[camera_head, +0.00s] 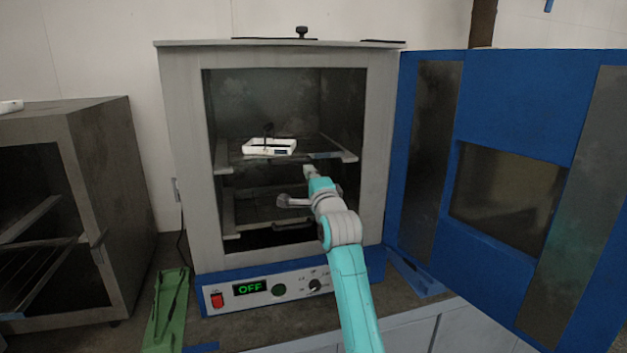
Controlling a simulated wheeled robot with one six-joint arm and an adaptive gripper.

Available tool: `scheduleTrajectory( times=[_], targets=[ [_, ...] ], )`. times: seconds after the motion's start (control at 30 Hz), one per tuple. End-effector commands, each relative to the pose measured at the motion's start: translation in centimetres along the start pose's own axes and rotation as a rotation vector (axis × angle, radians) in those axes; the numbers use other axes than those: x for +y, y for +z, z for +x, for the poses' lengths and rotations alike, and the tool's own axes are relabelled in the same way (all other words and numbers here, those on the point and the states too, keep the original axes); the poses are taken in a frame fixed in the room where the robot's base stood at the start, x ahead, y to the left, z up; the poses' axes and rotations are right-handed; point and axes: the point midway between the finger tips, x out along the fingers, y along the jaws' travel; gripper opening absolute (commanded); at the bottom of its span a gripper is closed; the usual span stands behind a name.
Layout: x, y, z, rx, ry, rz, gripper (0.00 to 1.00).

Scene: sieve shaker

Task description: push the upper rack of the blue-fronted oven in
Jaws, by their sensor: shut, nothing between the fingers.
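The blue-fronted oven (177,120) stands open, its blue door (500,100) swung out to the right. Its upper rack (318,146) is a dark shelf between two light side rails and bears a small white tray (258,150). How far the rack stands out is hard to tell. My gripper (309,171) is shut and empty, in front of the oven opening. Its tip shows just below the rack's front edge, right of the tray. I cannot tell whether it touches the rack.
A lower rack (258,207) sits beneath, partly hidden by my arm. The panel display (249,287) reads OFF. A second grey oven (108,170) stands at left, with a green holder (160,320) on the counter between. The open door bounds the right side.

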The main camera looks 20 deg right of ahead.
Motion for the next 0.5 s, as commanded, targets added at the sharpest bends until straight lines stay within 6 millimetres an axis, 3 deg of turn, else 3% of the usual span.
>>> scheduleTrajectory(
  times=[0.5],
  targets=[
    [0.1, -0.1, -7.2, 0.0, -0.001, -0.001, 0.0]
  ],
)
